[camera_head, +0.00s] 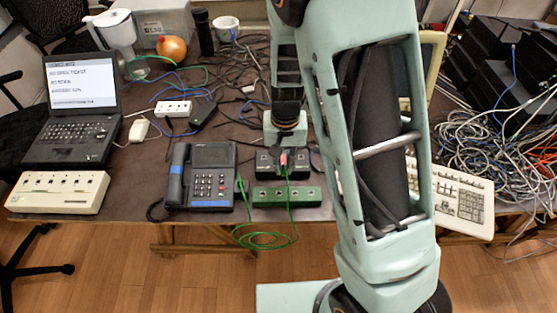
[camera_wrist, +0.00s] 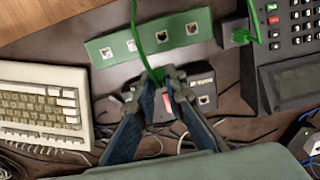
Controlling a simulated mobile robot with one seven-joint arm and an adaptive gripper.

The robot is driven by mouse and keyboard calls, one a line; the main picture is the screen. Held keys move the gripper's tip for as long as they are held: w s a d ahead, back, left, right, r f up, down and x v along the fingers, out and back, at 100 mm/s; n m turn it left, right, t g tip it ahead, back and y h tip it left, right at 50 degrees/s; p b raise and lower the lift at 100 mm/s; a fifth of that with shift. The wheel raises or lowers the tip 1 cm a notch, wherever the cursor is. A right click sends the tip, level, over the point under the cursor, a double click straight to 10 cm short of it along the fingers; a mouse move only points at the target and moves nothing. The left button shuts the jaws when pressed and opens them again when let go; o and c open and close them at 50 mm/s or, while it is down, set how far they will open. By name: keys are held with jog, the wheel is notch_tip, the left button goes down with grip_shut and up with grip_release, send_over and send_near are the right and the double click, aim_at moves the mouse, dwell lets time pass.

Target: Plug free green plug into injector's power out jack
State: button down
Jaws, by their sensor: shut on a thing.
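My gripper (camera_head: 284,153) is over the black injector (camera_head: 266,165), pointing down. In the wrist view, my gripper (camera_wrist: 160,76) is shut on a green plug (camera_wrist: 156,75), with its green cable (camera_wrist: 135,22) running up and away. The injector (camera_wrist: 205,92) lies right below the fingers, with one jack visible on its right part. The fingers hide the rest of its top, including the spot under the plug, so I cannot tell whether the plug touches it. A second green plug (camera_wrist: 240,38) sits beside the desk phone.
A green jack strip (camera_head: 287,198) lies in front of the injector at the table edge, with the cable looping over it. A desk phone (camera_head: 208,177) is on the left; a keyboard (camera_head: 460,197) is on the right. Tangled cables lie behind.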

notch_tip(320, 180, up, 2)
send_over(301, 159)
jog(key=shift+w+f+b, duration=0.15)
jog(key=shift+f+b, duration=0.7)
jog(key=shift+f, duration=0.3)
jog(key=shift+w+f+b, duration=0.15)
jog(key=shift+f+b, duration=0.65)
jog(key=shift+f, duration=0.35)
jog(key=c, duration=2.6)
grip_release()
grip_shut()
jog(key=shift+f+b, duration=0.7)
jog(key=shift+f, duration=0.15)
